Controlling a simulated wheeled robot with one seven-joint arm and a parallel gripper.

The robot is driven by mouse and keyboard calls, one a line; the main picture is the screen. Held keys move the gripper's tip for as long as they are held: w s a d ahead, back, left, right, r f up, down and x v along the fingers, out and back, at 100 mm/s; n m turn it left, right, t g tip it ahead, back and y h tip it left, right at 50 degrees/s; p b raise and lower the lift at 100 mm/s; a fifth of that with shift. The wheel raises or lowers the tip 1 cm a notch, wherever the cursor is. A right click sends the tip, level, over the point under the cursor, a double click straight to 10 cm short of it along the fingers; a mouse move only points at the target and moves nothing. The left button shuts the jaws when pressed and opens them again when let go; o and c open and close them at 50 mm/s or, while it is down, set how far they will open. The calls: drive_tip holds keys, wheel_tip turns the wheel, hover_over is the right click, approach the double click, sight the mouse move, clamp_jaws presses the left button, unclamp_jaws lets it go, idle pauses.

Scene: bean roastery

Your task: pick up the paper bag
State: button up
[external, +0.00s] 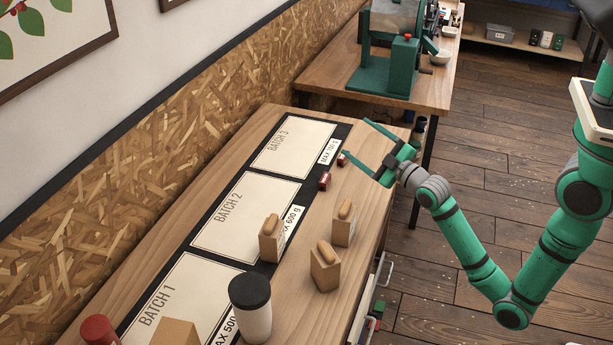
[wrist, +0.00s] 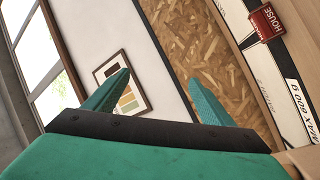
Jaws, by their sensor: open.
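No thing is clearly recognisable as the paper bag. A plain brown, box-like shape (external: 177,334) at the bottom edge of the external view may be it, but it is cut off and I cannot tell. My gripper (external: 357,139) is open and empty, held out over the far right part of the wooden bench (external: 165,230). It is well away from the brown shape. In the wrist view, both green fingertips (wrist: 159,76) are spread apart with nothing between them. They point toward the wall and a framed colour chart (wrist: 128,82).
Several wooden blocks with rounded tops, including one block (external: 325,270), stand near the bench's right edge. A white cup with a black lid (external: 251,310) stands nearer the camera. Small red pieces (external: 325,180) lie by the batch mat (external: 215,222). A green machine (external: 390,65) stands behind.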

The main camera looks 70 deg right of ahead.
drive_tip(key=w+a+r, duration=0.2)
drive_tip(key=w, duration=0.2)
drive_tip(key=m+g+y, duration=0.3)
drive_tip(key=g+y, duration=0.1)
drive_tip(key=y, duration=0.6)
approach(275, 227)
drive_tip(key=x, duration=0.4)
drive_tip(key=shift+w+a+r, duration=0.15)
drive_tip(key=shift+r, duration=0.1)
drive_tip(key=shift+w+a+f, duration=0.2)
drive_tip(key=shift+w, duration=0.05)
drive_tip(key=x, duration=0.4)
drive_tip(key=shift+w+d+f, duration=0.1)
drive_tip(key=shift+w+f, duration=0.1)
drive_tip(key=shift+w, duration=0.15)
drive_tip(key=shift+d+x, duration=0.15)
drive_tip(key=shift+x, duration=1.2)
drive_tip(key=shift+d+x, duration=0.1)
drive_tip(key=shift+x, duration=1.2)
drive_tip(key=shift+r, duration=0.1)
